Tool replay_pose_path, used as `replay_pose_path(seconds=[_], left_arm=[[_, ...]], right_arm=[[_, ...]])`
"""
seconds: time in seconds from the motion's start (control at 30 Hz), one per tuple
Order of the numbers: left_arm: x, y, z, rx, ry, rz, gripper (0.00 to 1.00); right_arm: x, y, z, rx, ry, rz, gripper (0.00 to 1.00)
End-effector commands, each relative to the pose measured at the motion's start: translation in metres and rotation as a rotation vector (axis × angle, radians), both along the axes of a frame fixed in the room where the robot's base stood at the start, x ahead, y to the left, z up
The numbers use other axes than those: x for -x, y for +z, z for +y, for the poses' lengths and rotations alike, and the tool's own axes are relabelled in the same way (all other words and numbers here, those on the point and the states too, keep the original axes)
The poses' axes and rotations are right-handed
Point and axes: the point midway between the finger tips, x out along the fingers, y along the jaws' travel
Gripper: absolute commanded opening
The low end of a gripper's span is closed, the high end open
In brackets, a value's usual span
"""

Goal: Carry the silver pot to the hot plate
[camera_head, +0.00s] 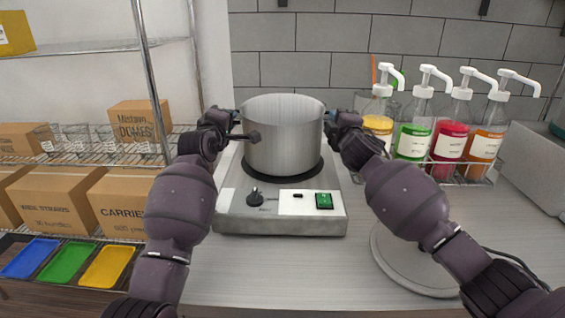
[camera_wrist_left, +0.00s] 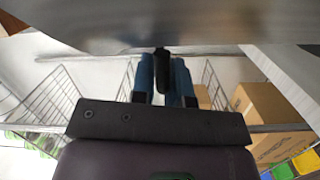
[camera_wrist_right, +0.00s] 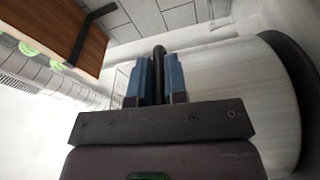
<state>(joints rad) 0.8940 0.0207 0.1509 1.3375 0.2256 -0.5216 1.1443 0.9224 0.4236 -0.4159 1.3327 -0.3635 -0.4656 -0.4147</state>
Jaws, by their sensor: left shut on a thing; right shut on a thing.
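The silver pot (camera_head: 283,138) is upright over the dark round plate of the hot plate (camera_head: 280,222). I cannot tell whether its base touches the plate. My left gripper (camera_head: 238,118) is at the pot's left side. In the left wrist view its blue fingers (camera_wrist_left: 163,78) are shut on a dark handle (camera_wrist_left: 162,62) of the pot. My right gripper (camera_head: 330,118) is at the pot's right side. In the right wrist view its blue fingers (camera_wrist_right: 160,78) are shut on the other dark handle (camera_wrist_right: 158,58). The pot's wall also shows in the right wrist view (camera_wrist_right: 235,90).
Several pump bottles (camera_head: 413,135) of coloured syrup stand in a wire rack at the right. A round grey disc (camera_head: 395,262) lies on the counter (camera_head: 240,270) at the front right. A wire shelf with cardboard boxes (camera_head: 55,195) and coloured trays (camera_head: 65,262) is at the left.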

Motion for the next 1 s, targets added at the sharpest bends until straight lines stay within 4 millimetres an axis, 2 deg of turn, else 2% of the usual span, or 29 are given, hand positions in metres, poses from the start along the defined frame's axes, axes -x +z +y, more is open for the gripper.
replay_pose_path(seconds=[0.03, 0.2, 0.47, 0.63, 1.0], left_arm=[[0.0, -0.005, 0.0, -0.005, 0.001, 0.004, 0.17], [0.0, 0.0, 0.0, -0.003, 0.001, 0.0, 0.41], [0.0, -0.001, 0.0, -0.001, 0.0, 0.001, 0.41], [0.007, -0.002, 0.002, 0.0, 0.0, 0.002, 0.41], [0.054, -0.002, 0.013, 0.0, 0.001, 0.0, 0.41]], right_arm=[[0.0, -0.001, 0.0, -0.006, 0.001, 0.001, 0.15], [0.0, 0.002, 0.0, -0.003, 0.001, -0.003, 0.39], [0.0, 0.0, 0.0, -0.001, 0.0, 0.0, 0.39], [0.0, -0.001, 0.0, -0.001, 0.0, 0.0, 0.39], [0.0, -0.001, 0.0, 0.0, 0.0, 0.001, 0.39]])
